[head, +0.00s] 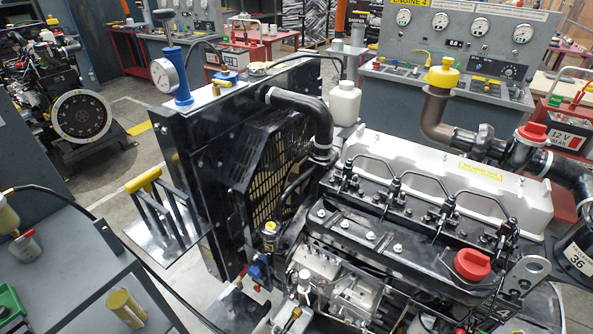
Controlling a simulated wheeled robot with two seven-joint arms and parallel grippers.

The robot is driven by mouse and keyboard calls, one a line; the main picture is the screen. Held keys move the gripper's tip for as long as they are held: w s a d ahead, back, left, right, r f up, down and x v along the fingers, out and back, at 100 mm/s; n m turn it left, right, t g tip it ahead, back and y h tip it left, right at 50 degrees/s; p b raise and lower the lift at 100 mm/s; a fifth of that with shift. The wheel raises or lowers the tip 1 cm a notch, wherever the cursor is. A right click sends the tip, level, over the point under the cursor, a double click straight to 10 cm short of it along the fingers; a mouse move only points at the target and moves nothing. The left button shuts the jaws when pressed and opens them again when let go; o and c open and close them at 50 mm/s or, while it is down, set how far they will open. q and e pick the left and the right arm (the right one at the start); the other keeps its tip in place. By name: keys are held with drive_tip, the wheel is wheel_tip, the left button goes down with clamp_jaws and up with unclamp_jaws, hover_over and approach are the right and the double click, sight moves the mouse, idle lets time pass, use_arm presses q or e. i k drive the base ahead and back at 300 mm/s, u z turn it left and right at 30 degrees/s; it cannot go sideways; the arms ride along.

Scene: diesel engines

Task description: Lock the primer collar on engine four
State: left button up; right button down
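The panel labelled "ENGINE 4" (458,50) stands behind a diesel engine (400,240) with a black radiator (230,150) and a white valve cover (445,170). A small fitting with a yellow top and black body (269,235) stands at the engine's near left side, above a blue part (257,268). It may be the primer, but it is too small to tell, and I cannot make out a collar or whether it is locked. Neither of my grippers is in view.
A yellow-handled rack (143,181) stands beside the radiator. Floor (125,110) is open at the left.

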sight(300, 290)
drive_tip(key=z, duration=0.8)
drive_tip(key=k, duration=0.85)
drive_tip(key=u, duration=0.65)
drive_tip(key=i, duration=0.5)
drive_tip(key=u, duration=0.05)
